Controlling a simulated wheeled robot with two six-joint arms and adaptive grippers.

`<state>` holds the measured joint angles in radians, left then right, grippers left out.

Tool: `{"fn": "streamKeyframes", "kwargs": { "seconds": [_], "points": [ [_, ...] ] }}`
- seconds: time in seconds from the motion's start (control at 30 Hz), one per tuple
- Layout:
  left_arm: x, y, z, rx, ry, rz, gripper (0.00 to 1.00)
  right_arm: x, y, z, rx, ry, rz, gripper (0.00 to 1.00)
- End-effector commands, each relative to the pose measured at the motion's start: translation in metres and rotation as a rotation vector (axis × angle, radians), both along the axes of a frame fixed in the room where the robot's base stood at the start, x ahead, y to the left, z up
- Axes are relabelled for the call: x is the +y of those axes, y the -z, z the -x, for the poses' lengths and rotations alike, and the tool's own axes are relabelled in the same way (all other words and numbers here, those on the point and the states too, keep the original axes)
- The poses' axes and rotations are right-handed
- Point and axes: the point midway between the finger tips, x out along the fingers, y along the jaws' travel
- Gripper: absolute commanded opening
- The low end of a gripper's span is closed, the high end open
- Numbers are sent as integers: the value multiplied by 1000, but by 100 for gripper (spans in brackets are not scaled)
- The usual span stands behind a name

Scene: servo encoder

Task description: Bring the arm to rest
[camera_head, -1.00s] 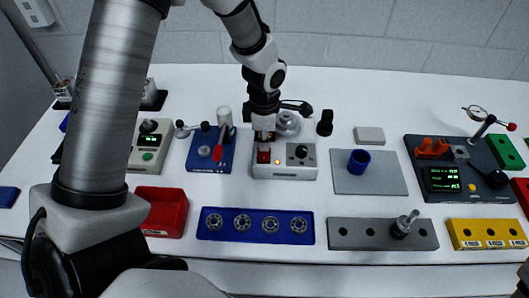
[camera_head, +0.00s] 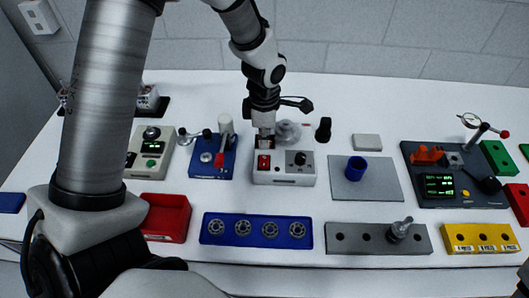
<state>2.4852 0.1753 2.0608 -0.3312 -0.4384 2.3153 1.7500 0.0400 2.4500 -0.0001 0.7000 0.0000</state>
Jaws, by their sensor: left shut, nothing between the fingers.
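My left arm comes in from the left and reaches over to the back middle of the table. Its left gripper (camera_head: 264,142) points down and is shut and empty. It is at the rear of a white control box (camera_head: 285,180) with a red rocker switch (camera_head: 263,162) and a black knob (camera_head: 300,158). I cannot tell whether the fingertips touch the box. My right gripper is not in view.
A grey round part (camera_head: 288,132) and a black post (camera_head: 323,130) stand close to the gripper. In front lie a blue bearing tray (camera_head: 257,242), a red bin (camera_head: 166,217) and a grey block with holes (camera_head: 355,247). A grey plate (camera_head: 385,191) is to the right.

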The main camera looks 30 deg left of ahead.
Motion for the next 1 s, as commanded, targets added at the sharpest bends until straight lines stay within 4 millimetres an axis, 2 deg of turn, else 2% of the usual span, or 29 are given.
{"fn": "streamKeyframes", "kwargs": {
  "seconds": [0.03, 0.2, 0.77, 0.87, 1.0],
  "points": [
    [0, -9, 0, 0, 0, 0, 0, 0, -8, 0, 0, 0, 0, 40],
    [0, -24, 0, -1, 0, 0, 0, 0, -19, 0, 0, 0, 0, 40],
    [0, -26, 0, 0, 0, 0, 0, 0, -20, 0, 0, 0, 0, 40],
    [0, -41, 0, -1, 0, -1, 0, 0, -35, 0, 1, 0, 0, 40],
    [0, -71, 0, -1, 0, -1, 0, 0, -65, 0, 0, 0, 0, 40]
  ]
}}
